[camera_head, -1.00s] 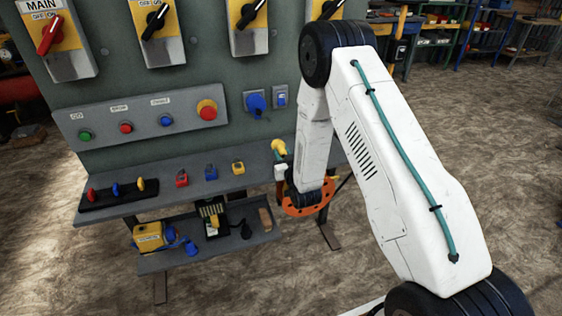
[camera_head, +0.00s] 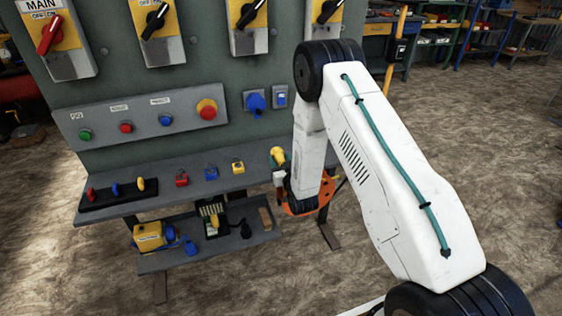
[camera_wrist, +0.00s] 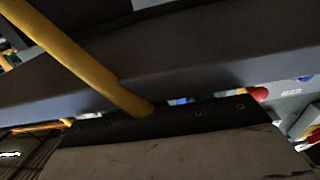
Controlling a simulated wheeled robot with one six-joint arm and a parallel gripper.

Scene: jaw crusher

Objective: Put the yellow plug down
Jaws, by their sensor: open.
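The yellow plug (camera_head: 277,154) shows in the head view at the right end of the panel's upper shelf (camera_head: 150,188), just left of my wrist. Whether it rests on the shelf or is just above it, I cannot tell. My gripper (camera_head: 279,174) is open, close below the plug and mostly hidden by my arm. Whether its jaws touch the plug is unclear. The wrist view is dark: a long yellow bar (camera_wrist: 85,65) crosses a grey ledge (camera_wrist: 190,60), and I cannot tell whether this bar belongs to the plug.
Red (camera_head: 181,178), blue (camera_head: 211,172) and yellow (camera_head: 238,166) padlock-like pieces stand on the upper shelf. A lower shelf (camera_head: 190,259) holds a yellow box (camera_head: 150,237) and other items. A blue socket (camera_head: 255,103) is on the panel above.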

